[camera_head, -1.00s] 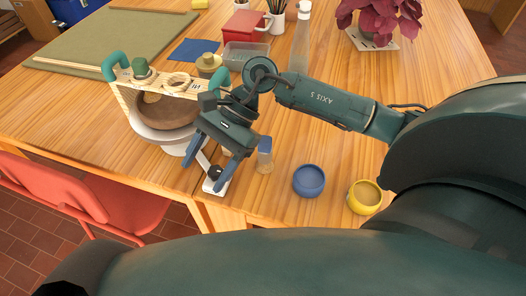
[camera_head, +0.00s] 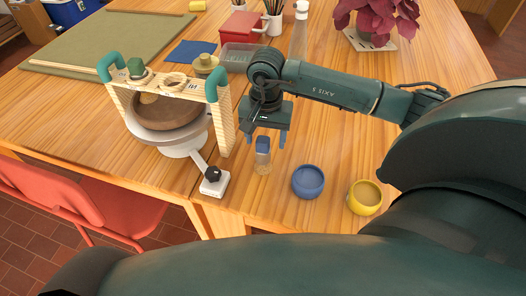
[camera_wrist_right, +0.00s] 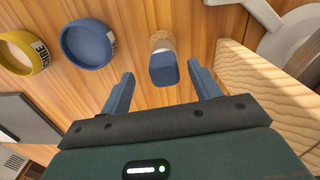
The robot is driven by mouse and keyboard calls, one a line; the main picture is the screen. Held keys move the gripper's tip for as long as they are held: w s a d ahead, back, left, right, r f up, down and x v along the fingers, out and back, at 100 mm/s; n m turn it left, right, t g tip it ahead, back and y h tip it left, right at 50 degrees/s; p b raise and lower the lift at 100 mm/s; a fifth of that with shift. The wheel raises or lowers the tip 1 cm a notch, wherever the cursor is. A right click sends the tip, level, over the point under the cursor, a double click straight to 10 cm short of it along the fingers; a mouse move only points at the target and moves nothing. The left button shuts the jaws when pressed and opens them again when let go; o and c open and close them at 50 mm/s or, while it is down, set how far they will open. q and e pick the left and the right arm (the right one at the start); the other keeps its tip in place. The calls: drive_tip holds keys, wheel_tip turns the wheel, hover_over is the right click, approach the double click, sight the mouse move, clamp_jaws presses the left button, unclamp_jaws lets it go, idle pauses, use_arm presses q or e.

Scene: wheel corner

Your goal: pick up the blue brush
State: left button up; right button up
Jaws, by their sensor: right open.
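The blue brush (camera_head: 263,146) stands upright on the wooden table, with a blue block on top and a tan lower part. It also shows in the right wrist view (camera_wrist_right: 164,69), blue end toward the camera. My right gripper (camera_head: 266,139) points down over the brush, jaws open. In the right wrist view its fingers (camera_wrist_right: 162,76) lie on either side of the blue end, with gaps on both sides. Whether the fingertips reach down past its top is hard to tell. My left gripper is not in view.
A blue bowl (camera_head: 308,182) and a yellow bowl (camera_head: 364,198) stand to the right of the brush. A wooden frame with teal handles (camera_head: 217,87) stands over the wheel (camera_head: 172,138) at left. A white pedal unit (camera_head: 214,186) sits near the table edge.

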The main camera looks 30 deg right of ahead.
sight(263, 149)
drive_tip(key=shift+w+a+f+p, duration=0.1)
drive_tip(key=shift+a+f+p, duration=0.1)
drive_tip(key=shift+f, duration=1)
drive_tip(key=shift+w+a+f+p, duration=0.1)
drive_tip(key=shift+f+p, duration=0.1)
drive_tip(key=shift+f, duration=0.95)
drive_tip(key=c, duration=1.1)
